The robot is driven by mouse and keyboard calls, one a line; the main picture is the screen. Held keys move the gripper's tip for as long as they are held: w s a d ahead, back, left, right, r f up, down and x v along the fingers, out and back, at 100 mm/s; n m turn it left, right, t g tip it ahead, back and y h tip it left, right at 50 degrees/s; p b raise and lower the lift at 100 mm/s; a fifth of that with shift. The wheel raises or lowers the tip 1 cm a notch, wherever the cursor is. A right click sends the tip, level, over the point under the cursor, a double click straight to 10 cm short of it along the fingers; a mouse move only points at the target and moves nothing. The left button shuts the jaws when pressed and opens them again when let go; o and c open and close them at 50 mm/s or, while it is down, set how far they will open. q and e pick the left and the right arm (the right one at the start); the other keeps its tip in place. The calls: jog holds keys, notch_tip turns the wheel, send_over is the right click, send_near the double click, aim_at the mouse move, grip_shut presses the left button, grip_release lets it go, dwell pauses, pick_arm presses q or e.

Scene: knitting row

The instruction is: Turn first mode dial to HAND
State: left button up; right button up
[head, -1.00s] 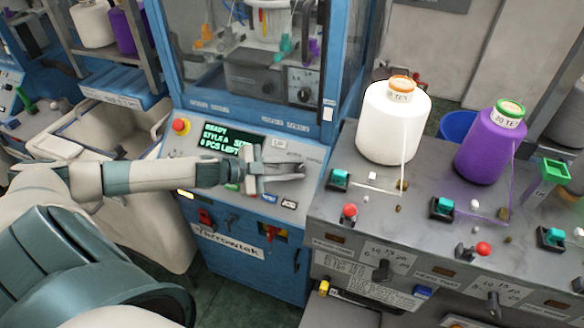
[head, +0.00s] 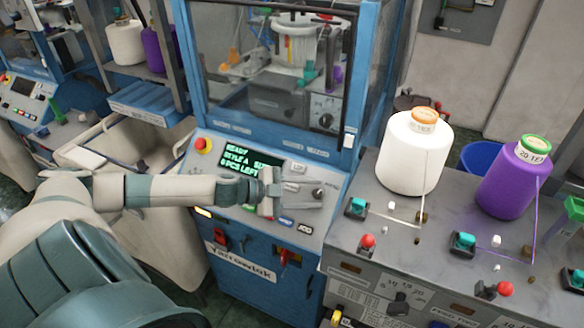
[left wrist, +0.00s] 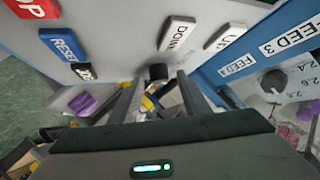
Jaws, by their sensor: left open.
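The first machine's sloped control panel (head: 334,207) has a green-lit screen, a red stop button and several small buttons. A small dark knob (head: 318,193), probably the mode dial, stands at its right part. My left gripper (head: 308,198) reaches over the panel from the left, open, with its fingers pointing at this knob. In the left wrist view, a dark round knob (left wrist: 158,71) shows just past the gap between the open fingers (left wrist: 156,84). I cannot tell whether they touch it. The dial's markings, including HAND, are not readable. My right gripper is not in view.
A white yarn cone (head: 413,155) and a purple one (head: 515,180) stand on the grey bench to the right. The machine's window frame (head: 270,135) rises behind the panel. A FEED 3 knob (left wrist: 273,81) shows at the right of the left wrist view.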

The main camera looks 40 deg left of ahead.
pick_arm(q)
jog(key=shift+s+a, duration=0.1)
jog(key=shift+b+v, duration=0.6)
jog(key=shift+v, duration=0.45)
jog(key=shift+b+v, duration=0.5)
jog(key=shift+v, duration=1.05)
jog(key=p+v, duration=0.3)
jog(key=v, duration=0.9)
jog(key=shift+r, duration=0.1)
